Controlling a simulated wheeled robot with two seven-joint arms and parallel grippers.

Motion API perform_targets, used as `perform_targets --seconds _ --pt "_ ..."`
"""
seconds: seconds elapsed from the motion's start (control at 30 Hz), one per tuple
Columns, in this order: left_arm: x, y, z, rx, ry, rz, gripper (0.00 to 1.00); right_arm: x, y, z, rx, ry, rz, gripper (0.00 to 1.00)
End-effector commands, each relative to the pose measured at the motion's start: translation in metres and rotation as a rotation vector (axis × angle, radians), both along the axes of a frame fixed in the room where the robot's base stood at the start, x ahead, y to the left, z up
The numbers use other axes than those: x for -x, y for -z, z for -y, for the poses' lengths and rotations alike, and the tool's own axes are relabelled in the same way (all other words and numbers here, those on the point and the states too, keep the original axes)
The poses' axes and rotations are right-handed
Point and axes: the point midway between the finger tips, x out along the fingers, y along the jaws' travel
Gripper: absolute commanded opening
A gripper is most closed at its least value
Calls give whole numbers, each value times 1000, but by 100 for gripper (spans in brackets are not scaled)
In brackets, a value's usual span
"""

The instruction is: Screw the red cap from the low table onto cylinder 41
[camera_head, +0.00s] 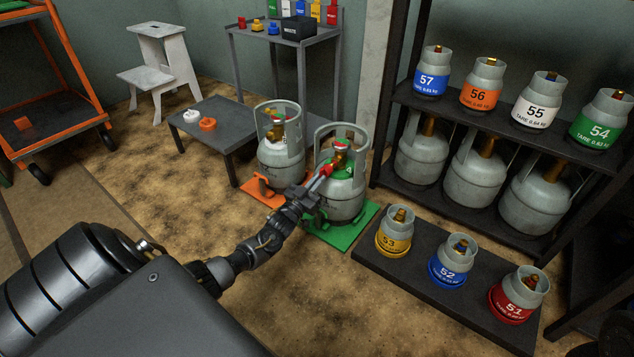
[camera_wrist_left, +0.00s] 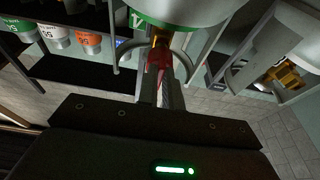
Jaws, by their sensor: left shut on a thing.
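My left gripper (camera_head: 323,176) is shut on the red cap (camera_head: 327,169), at the near side of the grey cylinder (camera_head: 345,203) on the green scale (camera_head: 322,236). That cylinder has a green band and a brass valve inside its collar; its number is not readable in the head view. In the left wrist view the red cap (camera_wrist_left: 158,60) sits between the fingers, right by the brass valve (camera_wrist_left: 160,40), under a green band with only part of a number showing. I cannot tell whether the cap touches the valve's outlet. My right gripper is not in view.
A second grey cylinder (camera_head: 280,158) stands close on the left, on an orange scale (camera_head: 265,192). The low table (camera_head: 230,137) holds a white cap (camera_head: 191,116) and an orange cap (camera_head: 207,124). Small numbered cylinders stand on a dark platform (camera_head: 405,261) and rack at right.

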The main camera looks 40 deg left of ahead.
Motion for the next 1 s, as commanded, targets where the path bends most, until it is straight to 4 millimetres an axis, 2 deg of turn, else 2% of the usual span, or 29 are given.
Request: perform_targets --seconds 1.0 --pt "-25 1 -1 1 -1 1 0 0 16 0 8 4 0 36"
